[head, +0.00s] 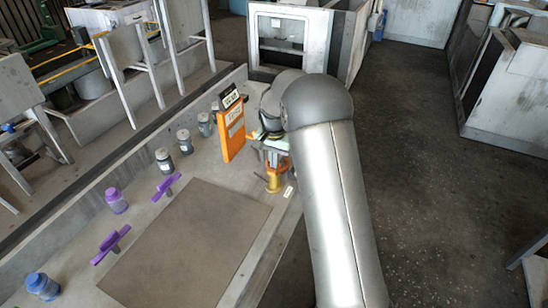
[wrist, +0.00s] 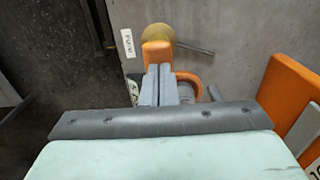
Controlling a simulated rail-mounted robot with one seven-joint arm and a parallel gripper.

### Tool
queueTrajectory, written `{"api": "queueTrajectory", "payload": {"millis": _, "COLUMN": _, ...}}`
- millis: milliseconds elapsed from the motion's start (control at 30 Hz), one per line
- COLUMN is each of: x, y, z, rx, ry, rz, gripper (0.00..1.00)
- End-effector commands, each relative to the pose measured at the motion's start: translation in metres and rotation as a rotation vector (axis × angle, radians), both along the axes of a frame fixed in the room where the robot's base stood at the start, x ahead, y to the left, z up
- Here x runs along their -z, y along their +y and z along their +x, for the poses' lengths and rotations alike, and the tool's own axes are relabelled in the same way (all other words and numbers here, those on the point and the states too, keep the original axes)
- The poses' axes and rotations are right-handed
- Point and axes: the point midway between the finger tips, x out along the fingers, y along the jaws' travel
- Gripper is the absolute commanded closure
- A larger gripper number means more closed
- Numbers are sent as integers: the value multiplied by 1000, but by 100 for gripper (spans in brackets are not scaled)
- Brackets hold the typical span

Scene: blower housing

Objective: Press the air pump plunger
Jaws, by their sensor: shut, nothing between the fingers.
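The air pump stands at the right edge of the bench, with a brass round part (head: 273,183) low down in the head view. The wrist view shows its brass disc (wrist: 160,36) with an orange block (wrist: 157,53) in front of it, perhaps the plunger top. My gripper (wrist: 159,70) is shut and empty, its grey fingertips at the near edge of the orange block. I cannot tell whether they touch it. An orange ring-shaped part (wrist: 190,78) is beside the fingers. In the head view my arm partly hides the pump and my gripper (head: 273,160).
A small white label (wrist: 127,43) lies beside the pump. An orange panel (head: 232,130) with a dark sign stands left of my gripper. Several bottles and purple-handled valves (head: 166,187) line the bench. A flat dark plate (head: 190,245) lies clear in front.

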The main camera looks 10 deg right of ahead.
Motion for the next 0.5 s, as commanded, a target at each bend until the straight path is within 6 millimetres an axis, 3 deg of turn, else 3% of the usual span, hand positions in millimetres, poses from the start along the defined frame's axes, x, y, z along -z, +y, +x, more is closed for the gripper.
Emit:
{"api": "queueTrajectory", "payload": {"millis": 333, "x": 5, "y": 0, "z": -2, "rx": 0, "ry": 7, "rz": 0, "gripper": 100}}
{"api": "queueTrajectory", "payload": {"millis": 500, "x": -14, "y": 0, "z": -2, "rx": 0, "ry": 5, "rz": 0, "gripper": 100}}
